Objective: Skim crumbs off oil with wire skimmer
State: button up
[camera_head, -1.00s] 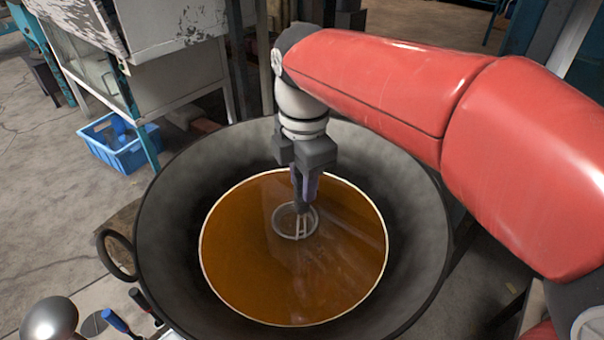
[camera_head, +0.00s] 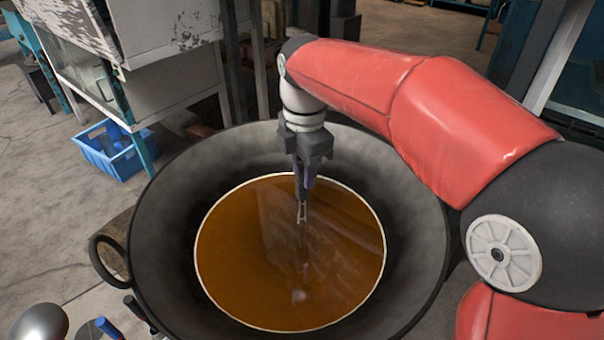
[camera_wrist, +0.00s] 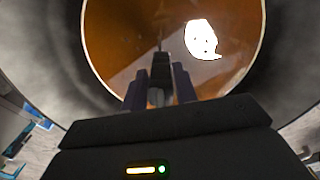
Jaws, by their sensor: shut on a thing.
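A wide dark wok (camera_head: 415,235) holds brown-orange oil (camera_head: 245,250), which also shows in the wrist view (camera_wrist: 115,40). My gripper (camera_head: 305,183) points down over the far half of the oil. In the wrist view my gripper (camera_wrist: 158,88) is shut on the handle of the wire skimmer (camera_wrist: 161,66). The skimmer's pale lower shaft (camera_head: 301,212) reaches down toward the oil. Its wire ring cannot be made out, and I cannot tell whether it is under the surface. No crumbs are clear; small dark specks show in a white glare patch in the wrist view.
The wok's loop handle (camera_head: 108,262) sticks out at the left. A blue crate (camera_head: 108,150) is on the floor at the left, beside a worn white cabinet (camera_head: 170,70). A metal dome (camera_head: 40,325) and a blue-handled tool (camera_head: 108,328) lie at the lower left.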

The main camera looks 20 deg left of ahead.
notch_tip(320, 180, up, 5)
jog(key=p, duration=0.3)
jog(key=shift+f, duration=0.2)
jog(key=shift+r, duration=1.05)
